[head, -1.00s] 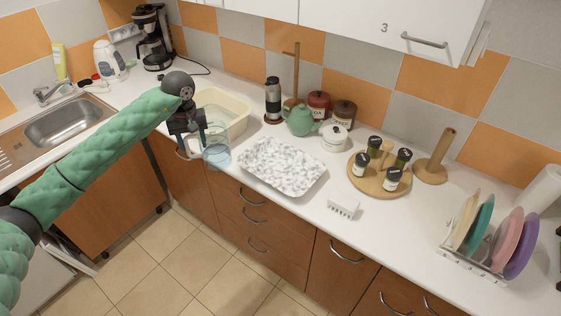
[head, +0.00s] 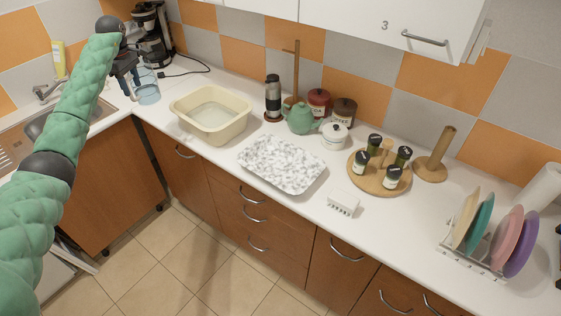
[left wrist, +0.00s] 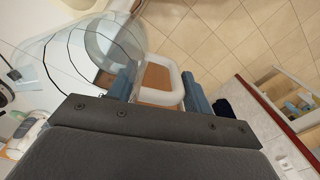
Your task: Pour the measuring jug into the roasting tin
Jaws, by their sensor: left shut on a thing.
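The measuring jug (head: 148,92) is clear and bluish. It looks about upright in the head view, over the counter's left corner near the coffee maker. My left gripper (head: 133,78) is shut on it from the left side. In the left wrist view the jug (left wrist: 88,50) fills the upper left, with its pale handle between the fingers of my left gripper (left wrist: 162,92). I cannot tell its contents, or whether its base touches the counter. The roasting tin (head: 281,165), speckled white and grey, lies on the counter to the right. My right gripper is out of view.
A cream basin (head: 181,115) with clear liquid stands between jug and tin. Behind the tin are a teapot (head: 300,119), white pot (head: 334,136) and dark grinder (head: 273,98). A spice board (head: 362,185) and white rack (head: 343,204) are to its right.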

